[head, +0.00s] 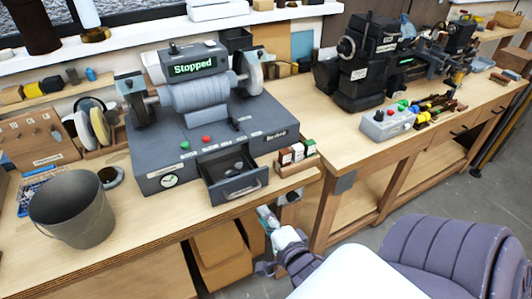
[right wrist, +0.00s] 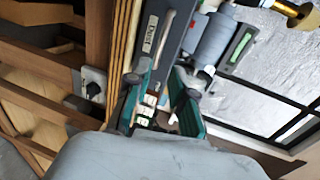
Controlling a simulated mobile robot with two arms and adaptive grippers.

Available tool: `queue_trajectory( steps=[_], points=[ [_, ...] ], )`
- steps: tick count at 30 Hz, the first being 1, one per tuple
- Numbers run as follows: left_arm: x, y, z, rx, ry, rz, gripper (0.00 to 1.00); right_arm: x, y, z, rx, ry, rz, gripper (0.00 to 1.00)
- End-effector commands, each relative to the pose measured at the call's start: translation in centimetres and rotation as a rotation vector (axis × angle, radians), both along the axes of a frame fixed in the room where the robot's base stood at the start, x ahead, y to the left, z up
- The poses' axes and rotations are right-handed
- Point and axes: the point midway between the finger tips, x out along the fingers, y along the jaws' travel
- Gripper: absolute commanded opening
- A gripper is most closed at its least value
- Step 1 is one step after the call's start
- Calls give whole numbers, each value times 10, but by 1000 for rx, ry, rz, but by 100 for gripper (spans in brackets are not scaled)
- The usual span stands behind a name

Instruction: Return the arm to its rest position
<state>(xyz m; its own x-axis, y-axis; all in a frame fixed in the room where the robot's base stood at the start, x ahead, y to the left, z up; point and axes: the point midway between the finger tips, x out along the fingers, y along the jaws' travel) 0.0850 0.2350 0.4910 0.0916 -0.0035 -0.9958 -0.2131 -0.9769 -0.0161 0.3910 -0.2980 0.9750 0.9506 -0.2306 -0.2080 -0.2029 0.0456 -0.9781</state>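My right gripper (head: 266,218) is in front of the bench's front edge, below and to the right of the open drawer (head: 234,178) of the dark grey grinder machine (head: 205,130). In the right wrist view its two teal fingers (right wrist: 163,92) stand apart with nothing held between them. Small boxes and the machine show beyond them. In the head view the fingertips are small and partly overlap. My left gripper is not in either view.
A grey bucket (head: 72,212) stands at the bench's left. A small wooden tray of boxes (head: 297,160) sits right of the drawer. A grey control box (head: 388,122) and tools lie on the right bench. Cardboard boxes (head: 220,258) are under the bench. Floor shows at right.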

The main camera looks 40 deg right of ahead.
Motion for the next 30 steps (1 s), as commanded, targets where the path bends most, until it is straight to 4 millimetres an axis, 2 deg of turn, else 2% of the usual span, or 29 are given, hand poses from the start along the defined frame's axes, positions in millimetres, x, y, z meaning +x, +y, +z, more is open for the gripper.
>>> queue_trajectory(
  steps=[10, 12, 14, 17, 20, 21, 23, 24, 26, 27, 30],
  points=[
    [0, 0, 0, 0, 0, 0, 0, 1, 0, -1, -1, 2, 1, 23],
    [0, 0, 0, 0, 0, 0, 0, 1, 2, -10, -12, 20, 10, 23],
    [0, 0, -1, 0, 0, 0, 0, 2, 7, -28, -37, 59, 29, 23],
    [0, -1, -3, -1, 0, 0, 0, 1, 20, -80, -118, 170, 93, 23],
    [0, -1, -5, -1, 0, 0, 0, -7, 39, -151, -242, 321, 203, 23],
    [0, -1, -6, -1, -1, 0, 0, -14, 48, -181, -297, 382, 257, 23],
    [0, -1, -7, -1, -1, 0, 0, -26, 60, -223, -380, 473, 345, 23],
    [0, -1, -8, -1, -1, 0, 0, -37, 67, -251, -438, 531, 409, 23],
    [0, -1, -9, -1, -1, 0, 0, -56, 77, -292, -525, 616, 514, 23],
    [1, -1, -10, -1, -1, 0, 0, -71, 83, -318, -584, 671, 588, 23],
    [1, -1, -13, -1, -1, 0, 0, -117, 93, -379, -736, 799, 795, 23]
  ],
)
